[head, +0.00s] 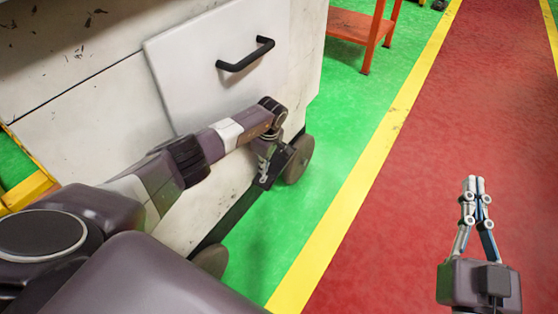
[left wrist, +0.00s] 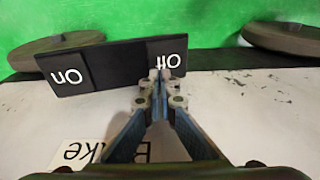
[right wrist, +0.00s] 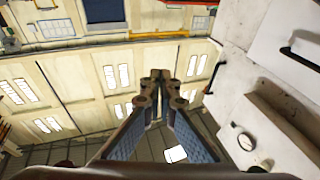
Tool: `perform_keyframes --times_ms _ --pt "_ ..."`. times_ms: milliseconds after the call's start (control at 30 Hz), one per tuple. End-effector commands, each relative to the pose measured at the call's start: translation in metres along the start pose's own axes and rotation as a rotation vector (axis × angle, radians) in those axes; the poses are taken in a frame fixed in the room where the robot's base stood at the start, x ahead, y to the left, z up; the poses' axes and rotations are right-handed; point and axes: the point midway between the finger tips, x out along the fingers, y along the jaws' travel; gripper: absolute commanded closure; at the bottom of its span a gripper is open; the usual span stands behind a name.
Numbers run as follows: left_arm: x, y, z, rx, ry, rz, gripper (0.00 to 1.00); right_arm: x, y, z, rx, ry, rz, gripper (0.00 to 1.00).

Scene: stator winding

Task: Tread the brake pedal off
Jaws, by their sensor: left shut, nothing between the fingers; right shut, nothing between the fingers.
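The brake pedal (left wrist: 108,65) is a black plate marked "On" at one end and "Off" at the other, shown upside down in the left wrist view. It sits low on the white cart, between two wheels. In the head view part of the pedal (head: 298,158) shows by the wheel. My left gripper (left wrist: 160,74) is shut and empty, its tips over the "Off" end; I cannot tell whether they touch it. In the head view my left gripper (head: 264,180) points down beside the pedal. My right gripper (head: 475,180) is shut and empty, raised over the red floor.
The white cart (head: 85,100) has a drawer front with a black handle (head: 245,54). Its wheel (head: 299,160) stands on the green floor. An orange stand (head: 360,27) is behind. The red walkway (head: 400,200) is clear. A "Brake" label (left wrist: 110,152) is partly hidden by my left gripper.

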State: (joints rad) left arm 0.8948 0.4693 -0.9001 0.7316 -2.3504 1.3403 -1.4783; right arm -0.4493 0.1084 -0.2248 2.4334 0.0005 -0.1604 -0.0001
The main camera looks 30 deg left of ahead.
Motion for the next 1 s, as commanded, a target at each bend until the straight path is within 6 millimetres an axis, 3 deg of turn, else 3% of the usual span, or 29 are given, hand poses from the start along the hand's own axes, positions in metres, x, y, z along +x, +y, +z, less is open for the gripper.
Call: perform_keyframes --times_ms 1000 --pt "-0.021 0.000 -0.003 0.000 0.000 0.000 1.00 -0.021 0.011 0.076 -0.010 -0.370 0.023 1.00"
